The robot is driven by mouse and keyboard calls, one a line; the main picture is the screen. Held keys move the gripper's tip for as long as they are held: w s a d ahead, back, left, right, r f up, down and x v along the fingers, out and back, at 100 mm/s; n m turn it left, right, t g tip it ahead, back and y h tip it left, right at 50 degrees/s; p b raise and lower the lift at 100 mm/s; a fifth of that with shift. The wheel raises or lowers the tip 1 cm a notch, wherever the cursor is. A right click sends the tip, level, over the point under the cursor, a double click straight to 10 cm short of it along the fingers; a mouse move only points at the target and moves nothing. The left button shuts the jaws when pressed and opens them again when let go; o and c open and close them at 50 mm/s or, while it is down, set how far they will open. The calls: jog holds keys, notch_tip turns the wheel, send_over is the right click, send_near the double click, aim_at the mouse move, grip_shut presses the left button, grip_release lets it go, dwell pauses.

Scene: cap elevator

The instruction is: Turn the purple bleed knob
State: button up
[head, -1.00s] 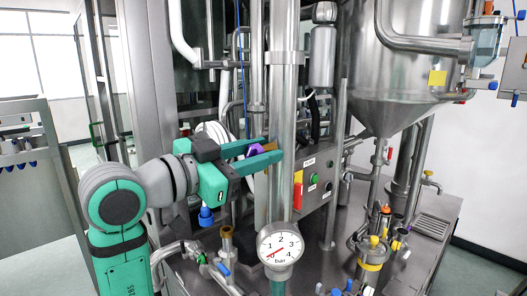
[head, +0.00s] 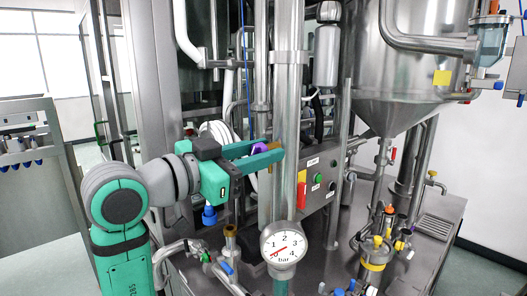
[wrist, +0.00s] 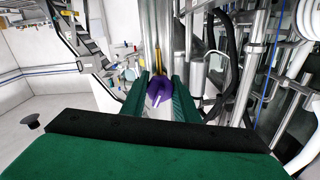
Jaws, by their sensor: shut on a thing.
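The purple bleed knob (wrist: 158,88) sits between the two green fingers of my gripper in the wrist view, with a pale mark on its face. In the head view only a bit of the purple knob (head: 236,152) shows, partly hidden by the fingers. My gripper (head: 263,152) is shut on the knob, its green fingers reaching right in front of the steel pipes. In the wrist view my gripper (wrist: 160,85) has one finger on each side of the knob. A thin brass-coloured stem (wrist: 158,62) shows beyond the knob.
A vertical steel pipe (head: 288,90) stands close by the fingertips. A pressure gauge (head: 284,245) is below. A control box (head: 318,180) with buttons is to the right. Small valves with blue handles (head: 226,268) stand low near my arm.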

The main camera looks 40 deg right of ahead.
jog(key=o, duration=1.1)
jog(key=shift+r, duration=0.15)
jog(key=shift+c, duration=0.2)
jog(key=shift+w, duration=0.1)
jog(key=shift+w, duration=0.15)
jog(key=shift+s+a, duration=0.2)
jog(key=shift+a, duration=0.05)
jog(key=a, duration=1)
jog(key=shift+s+a, duration=0.15)
jog(key=shift+s, duration=0.1)
